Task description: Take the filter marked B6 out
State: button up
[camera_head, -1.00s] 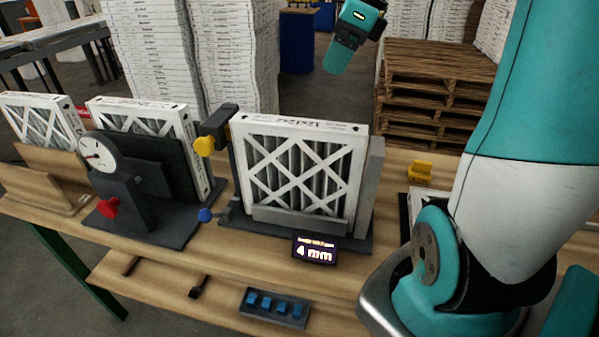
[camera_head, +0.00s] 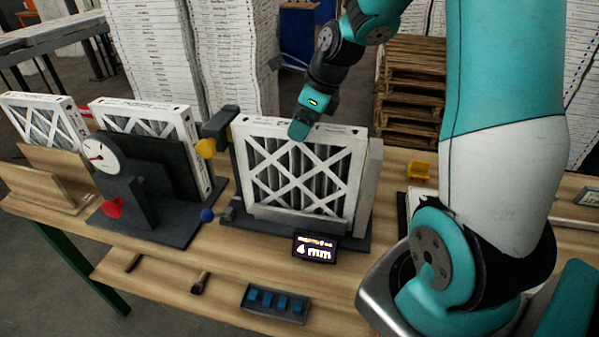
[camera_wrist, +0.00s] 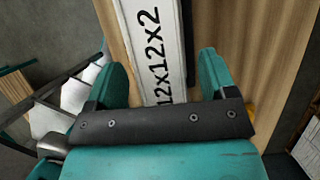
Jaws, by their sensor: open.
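A white-framed pleated filter (camera_head: 258,190) stands upright in the middle fixture (camera_head: 262,229). In the wrist view its top edge (camera_wrist: 150,50) reads "12x12x2" and lies between my fingers. No B6 mark is readable on any filter. My gripper (camera_head: 299,131) is above the filter's top edge, with a teal finger showing in front of its face. The wrist view shows my gripper (camera_wrist: 163,75) open, one finger on each side of the edge. I cannot tell whether either finger touches the frame.
A second filter (camera_head: 190,140) stands in a dark fixture with a dial gauge (camera_head: 99,154). A third filter (camera_head: 50,118) leans in a wooden holder at far left. A display (camera_head: 315,247) reads 4 mm.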

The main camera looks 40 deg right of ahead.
jog(key=shift+x, duration=0.95)
jog(key=shift+f, duration=0.25)
jog(key=c, duration=1.4)
jog(key=shift+c, duration=0.2)
jog(key=shift+r, duration=0.1)
jog(key=r, duration=0.2)
jog(key=r+b, duration=0.1)
jog(key=r, duration=0.1)
jog(key=r+b, duration=0.1)
jog(key=r, duration=0.2)
jog(key=shift+s+a+r, duration=0.15)
jog(key=shift+s+a, duration=0.05)
jog(key=shift+a, duration=0.1)
jog(key=s+a+b, duration=0.4)
jog(key=s+a, duration=0.6)
jog(key=a, duration=0.3)
jog(key=shift+s+a, duration=0.25)
jog(key=shift+s, duration=0.05)
